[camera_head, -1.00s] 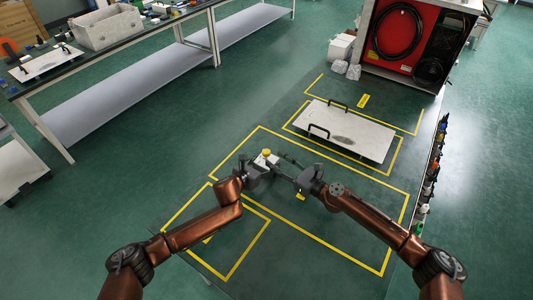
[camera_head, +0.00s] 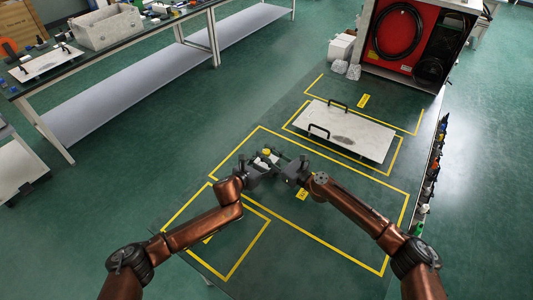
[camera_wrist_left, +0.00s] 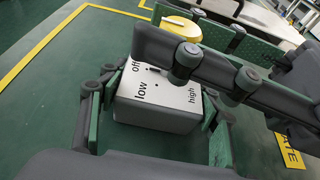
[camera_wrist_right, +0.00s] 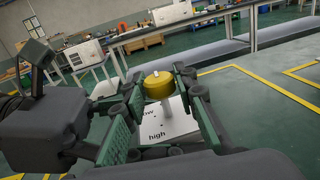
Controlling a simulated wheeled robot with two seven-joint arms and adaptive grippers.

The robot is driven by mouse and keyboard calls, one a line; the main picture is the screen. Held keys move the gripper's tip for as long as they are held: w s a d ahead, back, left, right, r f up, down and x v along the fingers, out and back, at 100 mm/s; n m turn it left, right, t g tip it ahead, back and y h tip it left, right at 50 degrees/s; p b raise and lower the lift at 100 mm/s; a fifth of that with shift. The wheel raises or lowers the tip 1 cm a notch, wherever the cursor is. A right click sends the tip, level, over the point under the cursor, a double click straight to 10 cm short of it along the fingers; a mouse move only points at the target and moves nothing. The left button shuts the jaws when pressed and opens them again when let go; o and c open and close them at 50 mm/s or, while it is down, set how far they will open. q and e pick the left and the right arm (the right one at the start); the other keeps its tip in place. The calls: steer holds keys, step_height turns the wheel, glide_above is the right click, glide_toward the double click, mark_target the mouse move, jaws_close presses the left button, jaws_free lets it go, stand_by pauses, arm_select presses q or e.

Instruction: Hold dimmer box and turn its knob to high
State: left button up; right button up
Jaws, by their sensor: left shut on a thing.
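The dimmer box is a white box with "off", "low" and "high" on its top. It shows in the left wrist view (camera_wrist_left: 160,112) between the pads of my left gripper (camera_wrist_left: 155,108), which is shut on its sides. Its yellow knob (camera_wrist_right: 157,86) shows in the right wrist view between the fingertips of my right gripper (camera_wrist_right: 160,80). The right fingers are apart, one on each side of the knob; whether they touch it I cannot tell. In the head view the knob (camera_head: 266,152) is small, and the right gripper (camera_head: 281,163) partly covers the box.
The grippers are over a dark bench top with yellow taped outlines (camera_head: 340,250). A pale plate with black handles (camera_head: 350,135) lies behind them. Several small items (camera_head: 430,180) line the right edge. A red-fronted cabinet (camera_head: 398,35) stands at the back.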

jaws_close()
steer(key=shift+w+a+r+n+g+y, duration=0.1)
steer(key=shift+a+r+n+g+y, duration=0.05)
steer(key=shift+n+g+y, duration=0.25)
steer(key=shift+w+d+n+g+y, duration=0.15)
steer(key=shift+n+g+y, duration=0.5)
steer(key=shift+g, duration=0.3)
steer(key=shift+w+d+n+g+y, duration=0.15)
steer(key=shift+n+g+y, duration=0.4)
steer(key=shift+n+g, duration=0.3)
steer(key=shift+s+n+g, duration=0.1)
steer(key=shift+n+g, duration=0.2)
steer(key=shift+g, duration=0.4)
steer(key=shift+s+g+y, duration=0.2)
steer(key=shift+g+y, duration=0.1)
steer(key=o, duration=0.5)
jaws_free()
steer(key=shift+s+a, duration=0.1)
steer(key=shift+a, duration=0.05)
